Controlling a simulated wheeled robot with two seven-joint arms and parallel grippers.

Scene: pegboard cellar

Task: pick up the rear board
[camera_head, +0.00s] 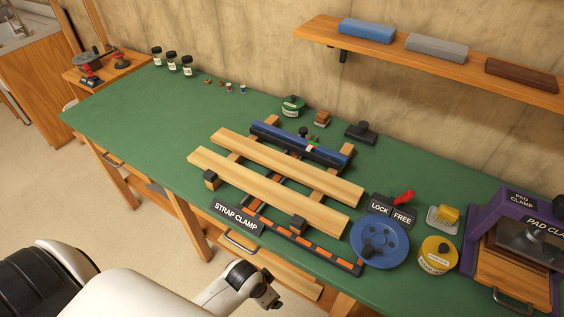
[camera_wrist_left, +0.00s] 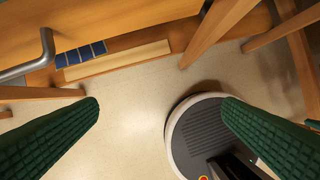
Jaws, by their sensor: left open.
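The rear board (camera_head: 285,165) is a pale wooden strip lying across the wooden cross bars of the clamp frame on the green bench. It lies behind a similar front board (camera_head: 265,187), parallel to it with a gap between. A blue and black clamp bar (camera_head: 300,144) lies just behind the rear board. My left arm comes in low at the bench's front edge, far from both boards. In the left wrist view my left gripper (camera_wrist_left: 163,110) is open and empty, its green fingers wide apart above the floor. My right gripper is out of view.
A strap clamp bar (camera_head: 300,240) lies in front of the boards. A blue wheel (camera_head: 379,242), yellow tin (camera_head: 436,255) and purple pad clamp (camera_head: 515,240) stand right. A shelf (camera_head: 450,62) overhangs the back right. The bench's left part is mostly clear.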

